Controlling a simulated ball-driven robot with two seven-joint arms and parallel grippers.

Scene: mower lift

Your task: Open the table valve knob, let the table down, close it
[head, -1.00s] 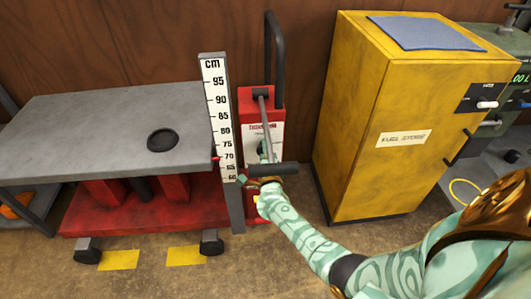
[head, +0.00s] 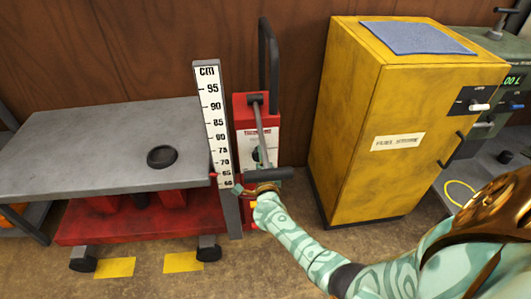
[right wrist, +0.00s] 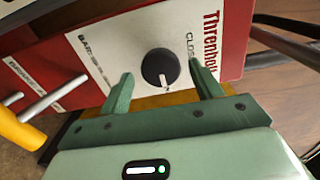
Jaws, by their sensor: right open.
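The lift table (head: 95,140) has a grey top above a red base (head: 130,229). Its red pointer (head: 213,175) is near 65 on the white cm scale (head: 212,110). The valve knob (right wrist: 161,68) is round and black with a white line, on the white panel of the red pump unit (head: 241,108). The line points to the lower part of the knob in the right wrist view. My right gripper (right wrist: 166,88) is open, its fingers apart at either side just below the knob. In the head view the pump handle partly hides this gripper. My left gripper is not in view.
A grey handle bar (head: 268,174) on a rod crosses in front of the pump unit, close to my right wrist. A yellow cabinet (head: 365,180) stands to the right. Yellow floor marks (head: 115,267) lie before the table.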

